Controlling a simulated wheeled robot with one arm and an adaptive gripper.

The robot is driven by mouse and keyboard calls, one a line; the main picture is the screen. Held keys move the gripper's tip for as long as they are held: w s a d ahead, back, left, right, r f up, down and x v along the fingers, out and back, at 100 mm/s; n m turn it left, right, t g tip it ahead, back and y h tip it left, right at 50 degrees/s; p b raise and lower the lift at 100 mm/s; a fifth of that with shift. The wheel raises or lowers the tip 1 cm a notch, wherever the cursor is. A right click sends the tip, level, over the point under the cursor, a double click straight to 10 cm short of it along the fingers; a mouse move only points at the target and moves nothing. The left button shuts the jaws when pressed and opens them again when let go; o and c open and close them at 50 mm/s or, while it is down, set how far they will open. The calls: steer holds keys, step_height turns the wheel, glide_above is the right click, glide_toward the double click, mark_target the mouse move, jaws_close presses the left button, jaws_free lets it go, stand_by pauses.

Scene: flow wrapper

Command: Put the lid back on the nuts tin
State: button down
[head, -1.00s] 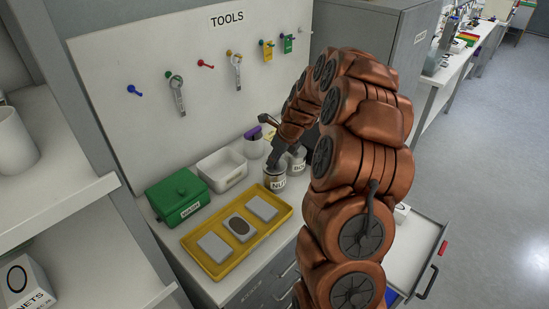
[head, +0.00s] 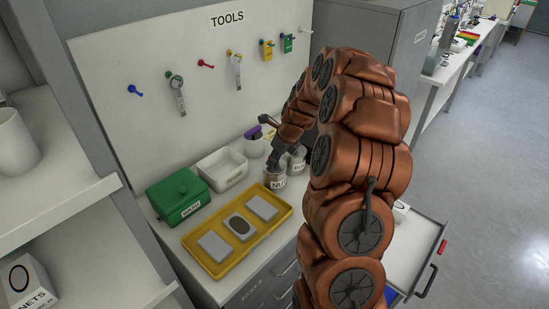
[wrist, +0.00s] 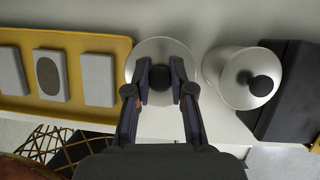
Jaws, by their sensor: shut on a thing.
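The nuts tin (head: 276,183), a small metal tin with a partly visible "NU…" label, stands on the counter to the right of the white bin. My gripper (head: 272,163) is directly over it. In the wrist view my gripper (wrist: 164,82) is shut on the dark knob of a round silver lid (wrist: 160,48), with one finger on each side. The lid hides the tin's mouth from above. I cannot tell whether it sits fully on the rim.
A second labelled tin (head: 297,164) with a dark-knobbed lid stands close to the right. A yellow tray (head: 216,268) with grey blocks, a green box (head: 178,195) and a white bin (head: 222,169) are to the left. An open drawer (head: 412,250) juts out at right.

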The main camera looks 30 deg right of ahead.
steer(key=c, duration=0.9)
jaws_free()
steer(key=o, duration=0.5)
steer(key=shift+c, duration=0.2)
steer(key=shift+r, duration=0.1)
steer(key=shift+r+p, duration=1.75)
steer(key=shift+r, duration=1.7)
jaws_close()
